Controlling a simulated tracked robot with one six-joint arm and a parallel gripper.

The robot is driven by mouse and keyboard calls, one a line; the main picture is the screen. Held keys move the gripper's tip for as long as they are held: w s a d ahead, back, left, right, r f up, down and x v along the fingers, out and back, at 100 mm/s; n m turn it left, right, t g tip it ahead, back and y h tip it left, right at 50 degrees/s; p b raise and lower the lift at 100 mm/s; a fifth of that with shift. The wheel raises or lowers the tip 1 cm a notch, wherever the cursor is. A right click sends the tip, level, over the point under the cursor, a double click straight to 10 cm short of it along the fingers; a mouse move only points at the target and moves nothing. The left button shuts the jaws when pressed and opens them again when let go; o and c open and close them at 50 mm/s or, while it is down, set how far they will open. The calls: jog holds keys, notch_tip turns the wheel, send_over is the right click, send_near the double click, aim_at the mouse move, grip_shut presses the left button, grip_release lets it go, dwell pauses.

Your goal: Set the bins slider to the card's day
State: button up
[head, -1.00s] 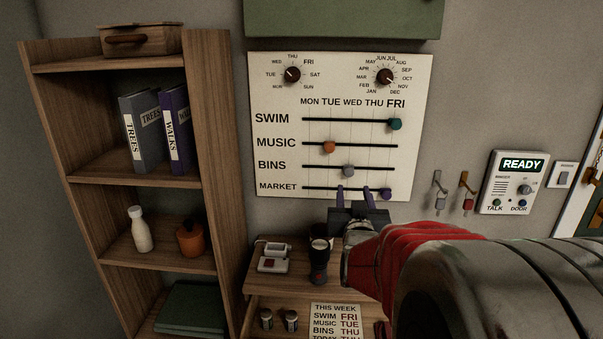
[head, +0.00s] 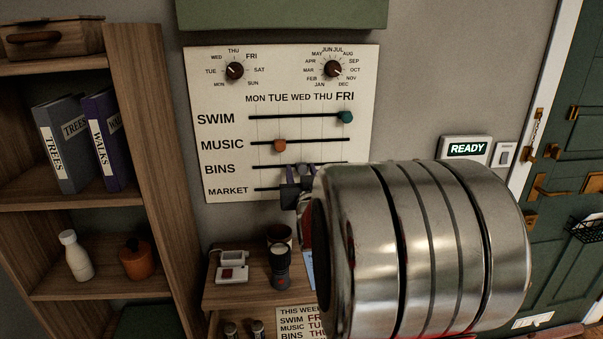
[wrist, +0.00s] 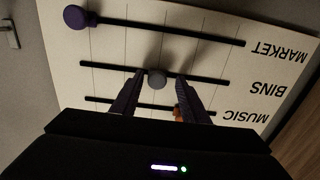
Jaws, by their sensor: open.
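The white board (head: 225,100) has day columns MON to FRI and slider rows. The grey BINS knob (head: 304,168) stands at about the WED line; it also shows in the wrist view (wrist: 156,79). My gripper (head: 298,170) is open at the BINS row. In the wrist view its fingers (wrist: 160,76) stand either side of the grey knob, with small gaps visible; whether they touch the board is unclear. The card (head: 293,312) below reads SWIM FRI, MUSIC TUE, BINS THU, its right part hidden or cut off.
The orange MUSIC knob (head: 279,146) is at TUE and the teal SWIM knob (head: 345,117) at FRI. The purple MARKET knob (wrist: 76,16) shows in the wrist view. A flashlight (head: 280,265) stands on the shelf below. A bookcase (head: 150,130) is at left, a green door (head: 560,130) at right.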

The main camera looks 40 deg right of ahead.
jog(key=shift+s+d, duration=0.1)
jog(key=shift+c, duration=0.3)
jog(key=shift+c, duration=0.8)
grip_shut()
